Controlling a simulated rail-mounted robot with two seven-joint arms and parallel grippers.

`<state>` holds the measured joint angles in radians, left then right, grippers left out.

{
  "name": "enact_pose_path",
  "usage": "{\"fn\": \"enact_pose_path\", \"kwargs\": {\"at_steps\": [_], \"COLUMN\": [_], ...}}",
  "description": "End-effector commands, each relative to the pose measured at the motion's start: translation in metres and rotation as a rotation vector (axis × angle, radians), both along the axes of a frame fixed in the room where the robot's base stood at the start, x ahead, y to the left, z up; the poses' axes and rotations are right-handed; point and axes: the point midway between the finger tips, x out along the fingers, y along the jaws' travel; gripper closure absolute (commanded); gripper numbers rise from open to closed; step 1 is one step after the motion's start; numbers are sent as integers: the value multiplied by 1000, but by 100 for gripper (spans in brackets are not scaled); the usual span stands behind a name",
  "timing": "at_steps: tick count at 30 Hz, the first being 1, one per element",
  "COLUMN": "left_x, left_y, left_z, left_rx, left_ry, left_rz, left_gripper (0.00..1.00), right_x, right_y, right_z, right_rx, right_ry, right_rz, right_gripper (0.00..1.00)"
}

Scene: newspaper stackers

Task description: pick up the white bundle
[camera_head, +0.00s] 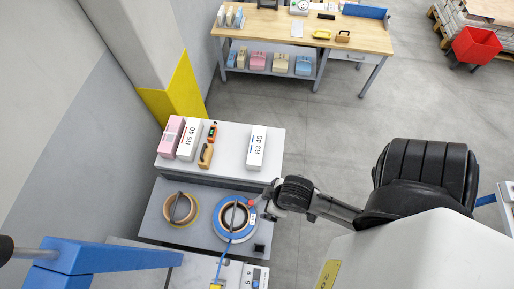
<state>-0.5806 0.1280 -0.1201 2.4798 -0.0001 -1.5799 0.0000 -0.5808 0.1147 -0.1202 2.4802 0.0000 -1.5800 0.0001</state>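Two white bundles lie on the white-topped stacker table. One white bundle (189,152), marked "R5 40", lies at the left beside a pink bundle (171,136). The other white bundle (256,160), marked "R3 40", lies apart near the right end. My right arm comes in from the right, and its gripper (269,205) is beside the blue strap roll, below and apart from both white bundles. The fingers are too small and dark to tell whether they are open or shut. My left gripper is not in view.
A tan strap roll (181,209) and blue strap roll (235,217) lie on the grey lower surface. A tan-handled tool (206,155) sits between the white bundles. A blue bar (110,258) crosses the lower left.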

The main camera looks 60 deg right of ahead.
Motion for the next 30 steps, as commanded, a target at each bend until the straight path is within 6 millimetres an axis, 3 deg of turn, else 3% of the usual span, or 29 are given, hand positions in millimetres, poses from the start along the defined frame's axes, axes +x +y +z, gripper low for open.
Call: {"fn": "enact_pose_path", "kwargs": {"at_steps": [14,30], "left_x": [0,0], "left_y": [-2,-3], "left_z": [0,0], "left_rx": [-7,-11], "left_ry": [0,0], "left_rz": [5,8], "left_gripper": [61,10], "right_x": [0,0], "right_y": [0,-3], "right_z": [0,0], "right_rx": [-2,-10], "right_ry": [0,1], "right_rz": [2,6], "right_gripper": [0,0]}}
